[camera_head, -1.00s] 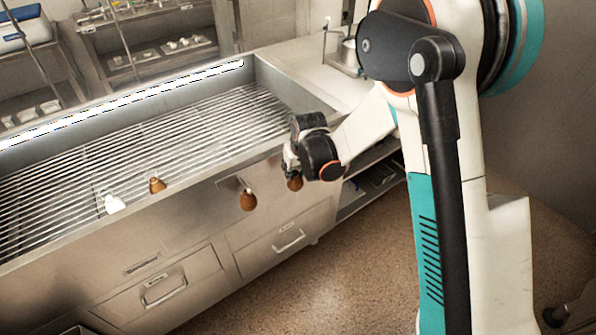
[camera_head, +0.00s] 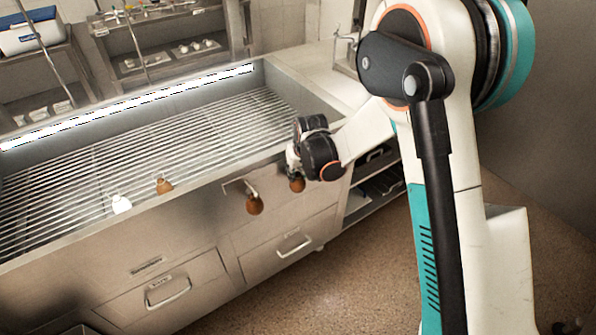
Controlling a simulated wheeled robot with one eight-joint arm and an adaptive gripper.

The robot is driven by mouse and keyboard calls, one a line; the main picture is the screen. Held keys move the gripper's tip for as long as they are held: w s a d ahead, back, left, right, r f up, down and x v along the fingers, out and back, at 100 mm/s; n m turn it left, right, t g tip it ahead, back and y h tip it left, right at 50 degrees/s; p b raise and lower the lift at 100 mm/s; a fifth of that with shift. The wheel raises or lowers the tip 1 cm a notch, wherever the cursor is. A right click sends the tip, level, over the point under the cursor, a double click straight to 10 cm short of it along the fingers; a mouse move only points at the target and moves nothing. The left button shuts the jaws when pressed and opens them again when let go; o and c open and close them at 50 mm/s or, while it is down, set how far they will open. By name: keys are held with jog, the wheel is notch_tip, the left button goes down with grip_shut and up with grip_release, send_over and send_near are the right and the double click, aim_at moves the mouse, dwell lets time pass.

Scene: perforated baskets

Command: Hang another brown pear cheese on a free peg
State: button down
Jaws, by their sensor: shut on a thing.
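My gripper (camera_head: 293,166) is at the front edge of the steel counter, right of the hanging cheese. It is shut on a brown pear cheese (camera_head: 297,184), which shows just below the fingers, in front of the counter's face. A second brown pear cheese (camera_head: 254,205) hangs from a peg (camera_head: 240,183) on the counter's front. A third brown pear cheese (camera_head: 164,186) is at the slatted top near the front edge. A white pear-shaped cheese (camera_head: 121,204) is to its left. Any peg behind my gripper is hidden.
The steel counter (camera_head: 190,208) has a slatted top with a raised rim and drawers with handles (camera_head: 168,292) below. Open shelves (camera_head: 374,186) stand to the right of its front. Racks with trays (camera_head: 170,55) stand behind. The floor in front is clear.

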jog(key=c, duration=1.1)
grip_release()
jog(key=v, duration=1.2)
